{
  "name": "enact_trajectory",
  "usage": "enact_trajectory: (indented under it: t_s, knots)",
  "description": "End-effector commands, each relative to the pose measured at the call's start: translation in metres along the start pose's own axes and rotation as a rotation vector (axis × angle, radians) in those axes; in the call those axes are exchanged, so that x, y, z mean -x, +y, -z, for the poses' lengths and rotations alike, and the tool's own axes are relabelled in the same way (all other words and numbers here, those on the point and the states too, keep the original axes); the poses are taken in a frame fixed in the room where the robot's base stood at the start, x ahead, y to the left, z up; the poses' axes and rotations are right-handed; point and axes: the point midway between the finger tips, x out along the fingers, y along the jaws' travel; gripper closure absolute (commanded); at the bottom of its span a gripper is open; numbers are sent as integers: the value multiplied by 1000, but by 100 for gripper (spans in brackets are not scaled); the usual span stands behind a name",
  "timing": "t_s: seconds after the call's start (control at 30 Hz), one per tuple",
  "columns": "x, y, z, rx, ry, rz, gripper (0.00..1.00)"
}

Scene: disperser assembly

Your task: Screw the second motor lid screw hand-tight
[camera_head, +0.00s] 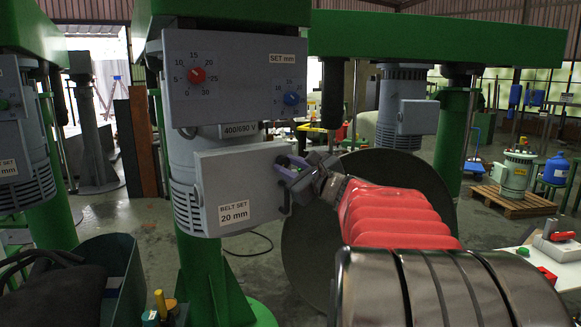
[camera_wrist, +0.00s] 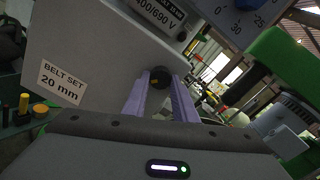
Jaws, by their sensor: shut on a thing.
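The motor lid (camera_head: 235,180) is the grey box with the "BELT SET 20 mm" label, and it sits closed on the front of the motor. It also fills the upper left of the wrist view (camera_wrist: 90,60). My gripper (camera_head: 284,163) reaches the lid's upper right edge from the right. In the wrist view my gripper (camera_wrist: 160,85) has its two purple fingers shut on a dark round screw head (camera_wrist: 160,76) at the lid's edge. The fingers hide the screw in the head view. Its shaft and thread are hidden.
The control box (camera_head: 235,80) with red and blue dials is right above the lid. A green column (camera_head: 210,270) stands below the motor. A large dark disc (camera_head: 320,230) stands behind my arm. A dark green bin (camera_head: 120,275) is at lower left.

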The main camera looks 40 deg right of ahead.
Motion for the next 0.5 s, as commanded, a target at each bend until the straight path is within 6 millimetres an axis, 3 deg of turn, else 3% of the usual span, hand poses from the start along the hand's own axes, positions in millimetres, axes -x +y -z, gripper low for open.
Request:
enact_trajectory:
  t_s: [0.5]
  knots:
    - [0,2,5,-192,9,-2,97]
